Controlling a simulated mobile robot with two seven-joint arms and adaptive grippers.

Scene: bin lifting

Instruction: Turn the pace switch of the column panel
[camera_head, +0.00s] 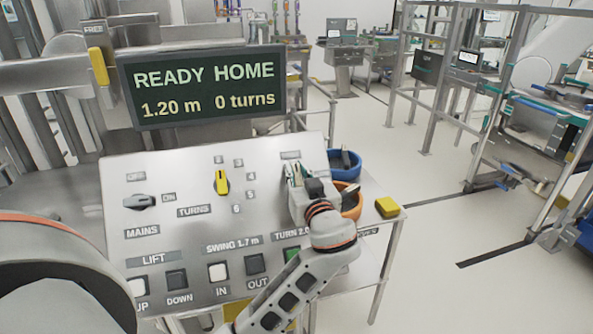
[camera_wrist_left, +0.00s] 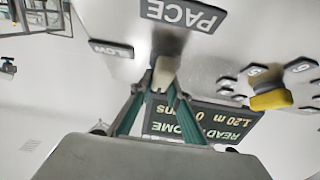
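The column panel (camera_head: 150,235) is a sloped grey metal board with switches and buttons. My left gripper (camera_head: 292,174) is at its upper right and covers the pace switch in the head view. In the left wrist view, the grey pace switch (camera_wrist_left: 170,44) stands by the PACE label (camera_wrist_left: 183,14), with a SLOW label (camera_wrist_left: 111,49) beside it. The green fingers of my left gripper (camera_wrist_left: 162,82) converge at the switch's handle and appear shut on it. The exact contact is small and hard to see. My right gripper is not in view.
A display (camera_head: 205,88) reads READY HOME, 1.20 m, 0 turns. The yellow turns switch (camera_head: 221,182) and grey mains switch (camera_head: 139,201) are left of my gripper. A blue bowl (camera_head: 346,170), an orange bowl (camera_head: 352,205) and a yellow block (camera_head: 387,207) are at the right.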

